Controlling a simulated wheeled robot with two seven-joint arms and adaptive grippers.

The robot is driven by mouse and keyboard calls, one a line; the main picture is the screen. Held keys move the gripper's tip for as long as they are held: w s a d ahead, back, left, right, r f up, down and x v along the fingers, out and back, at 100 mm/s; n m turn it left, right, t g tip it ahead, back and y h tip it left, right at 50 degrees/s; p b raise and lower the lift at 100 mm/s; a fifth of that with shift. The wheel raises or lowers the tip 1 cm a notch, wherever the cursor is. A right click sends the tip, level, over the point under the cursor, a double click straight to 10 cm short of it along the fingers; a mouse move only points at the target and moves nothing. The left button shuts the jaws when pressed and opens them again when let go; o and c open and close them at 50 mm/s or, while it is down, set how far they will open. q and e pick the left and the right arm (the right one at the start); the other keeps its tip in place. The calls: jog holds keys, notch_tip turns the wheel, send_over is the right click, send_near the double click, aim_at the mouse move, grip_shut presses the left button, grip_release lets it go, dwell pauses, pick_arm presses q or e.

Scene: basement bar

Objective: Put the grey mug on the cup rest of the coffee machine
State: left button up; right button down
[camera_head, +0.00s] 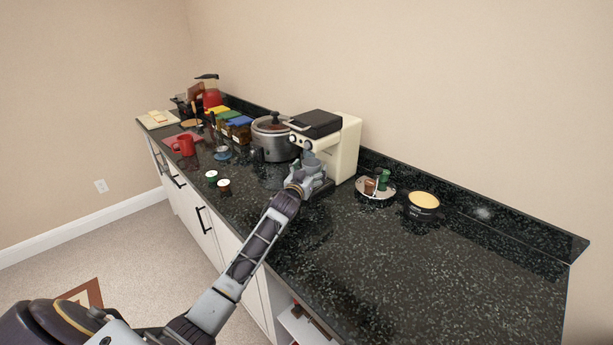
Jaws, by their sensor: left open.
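The cream and black coffee machine (348,150) stands on the dark counter against the wall. My left gripper (313,174) is open at the front of the machine, near its base. A small grey shape (310,158) shows just above the gripper, under the machine's front. It looks like the grey mug, but it blends with the gripper, and I cannot tell whether it touches the cup rest. The cup rest is mostly hidden behind my gripper. My right gripper is not in view.
A slow cooker (271,140) stands left of the machine. A round tray (376,193) with small jars and a black pot (422,205) stand to the right. The counter's right front is clear.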

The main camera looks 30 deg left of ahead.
aim_at(308, 172)
pick_arm(q)
jog(key=shift+r, duration=0.25)
jog(key=shift+s+d+f, duration=0.1)
jog(key=shift+s+f, duration=0.05)
jog(key=shift+s, duration=0.5)
jog(key=shift+s+d, duration=0.15)
jog(key=shift+s, duration=1.25)
jog(key=shift+s+d, duration=0.15)
jog(key=shift+s, duration=0.95)
jog(key=shift+s+d, duration=0.15)
jog(key=shift+s, duration=2)
jog(key=shift+s+d, duration=0.1)
jog(key=shift+s, duration=0.55)
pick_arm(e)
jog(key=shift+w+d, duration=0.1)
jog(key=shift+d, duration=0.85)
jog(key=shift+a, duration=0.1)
